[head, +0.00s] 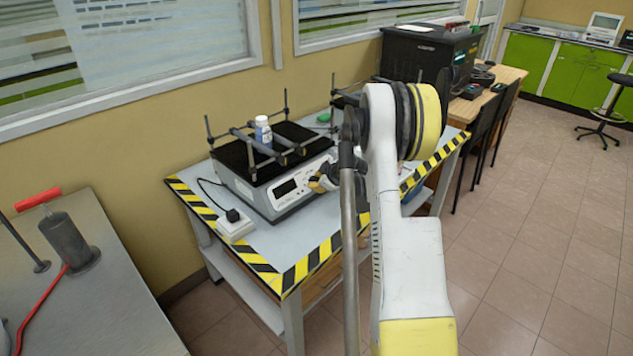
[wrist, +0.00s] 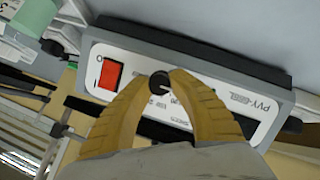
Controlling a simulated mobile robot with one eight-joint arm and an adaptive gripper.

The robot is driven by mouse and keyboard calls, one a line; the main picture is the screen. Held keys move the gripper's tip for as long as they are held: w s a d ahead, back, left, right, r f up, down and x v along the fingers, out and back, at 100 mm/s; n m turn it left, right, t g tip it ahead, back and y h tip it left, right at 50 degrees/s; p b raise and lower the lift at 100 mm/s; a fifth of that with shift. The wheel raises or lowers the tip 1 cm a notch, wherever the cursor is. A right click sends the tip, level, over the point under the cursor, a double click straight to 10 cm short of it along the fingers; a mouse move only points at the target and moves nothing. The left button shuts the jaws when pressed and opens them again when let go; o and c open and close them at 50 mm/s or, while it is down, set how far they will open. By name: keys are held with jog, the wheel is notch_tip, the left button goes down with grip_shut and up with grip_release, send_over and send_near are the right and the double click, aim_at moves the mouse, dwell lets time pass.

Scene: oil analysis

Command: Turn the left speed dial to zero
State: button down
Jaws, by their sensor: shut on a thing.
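The left shaker (head: 285,195) is a white and grey box with a black top platform and a small front display, standing on the striped table. My gripper (head: 322,180) is at the right part of its front panel. In the wrist view, my gripper's two yellow fingers (wrist: 162,80) are shut on a small black dial (wrist: 159,84) on the panel. The fingers hide part of the dial and its markings, so I cannot read its setting. A red rocker switch (wrist: 109,75) sits on the same panel, left of the dial in that view.
A white-capped bottle (head: 263,131) stands on the shaker's platform between bars and posts. A white power block (head: 236,226) with a black plug lies on the table (head: 262,240) at the shaker's left. A large black machine (head: 425,60) stands behind my arm.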

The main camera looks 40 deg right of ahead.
jog(key=c, duration=1.1)
grip_release()
jog(key=shift+c, duration=0.2)
jog(key=shift+s, duration=0.1)
jog(key=v, duration=1.1)
jog(key=shift+s+r, duration=0.25)
jog(key=shift+s, duration=0.05)
jog(key=shift+a, duration=0.15)
